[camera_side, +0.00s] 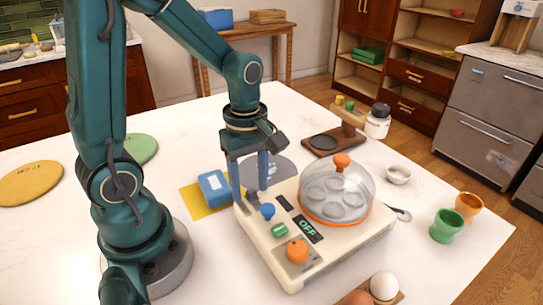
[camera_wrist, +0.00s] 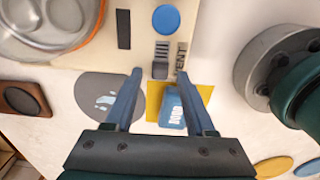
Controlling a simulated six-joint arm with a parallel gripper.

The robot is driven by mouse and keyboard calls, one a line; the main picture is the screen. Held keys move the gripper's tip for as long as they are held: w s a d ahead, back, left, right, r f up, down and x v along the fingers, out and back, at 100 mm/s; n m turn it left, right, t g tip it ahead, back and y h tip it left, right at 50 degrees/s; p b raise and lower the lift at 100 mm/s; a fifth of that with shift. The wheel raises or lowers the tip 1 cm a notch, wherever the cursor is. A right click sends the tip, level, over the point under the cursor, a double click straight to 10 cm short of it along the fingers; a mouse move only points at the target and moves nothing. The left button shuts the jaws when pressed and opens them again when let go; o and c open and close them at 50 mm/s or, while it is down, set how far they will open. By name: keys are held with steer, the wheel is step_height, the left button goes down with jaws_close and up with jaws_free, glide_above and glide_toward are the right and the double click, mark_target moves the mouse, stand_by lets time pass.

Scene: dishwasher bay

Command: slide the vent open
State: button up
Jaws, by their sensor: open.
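The cream egg cooker (camera_side: 340,246) stands on the white table, with a clear domed lid (camera_side: 338,192) and an "OFF" display. In the wrist view, the vent (camera_wrist: 162,52) is a set of dark slots beside a "VENT" label (camera_wrist: 182,57). A grey slider tab (camera_wrist: 159,71) sits at the end of the slots nearest the machine's edge. My gripper (camera_wrist: 161,73) is open and empty, its fingertips on either side of the tab with gaps between. In the side view my gripper (camera_side: 249,188) points down at the machine's back left corner, and the vent cannot be made out.
A blue knob (camera_side: 267,211), a green button (camera_side: 280,230) and an orange knob (camera_side: 297,251) are on the machine's top. A blue box (camera_side: 214,187) on a yellow mat (camera_side: 199,206) lies beside the machine. A white egg (camera_side: 384,286) and egg cups (camera_side: 447,226) stand near the front.

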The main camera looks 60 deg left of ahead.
mark_target(251, 190)
steer(key=shift+r, duration=2.55)
steer(key=shift+d+r, duration=0.1)
steer(key=shift+r, duration=0.05)
steer(key=s+d+r+m+t, duration=0.2)
steer(key=m, duration=0.7)
steer(key=s+d+r+m+t, duration=0.2)
steer(key=m+t, duration=0.1)
steer(key=m, duration=0.6)
steer(key=shift+s+d+r+t, duration=0.3)
steer(key=shift+s+r, duration=0.05)
steer(key=shift+r, duration=0.05)
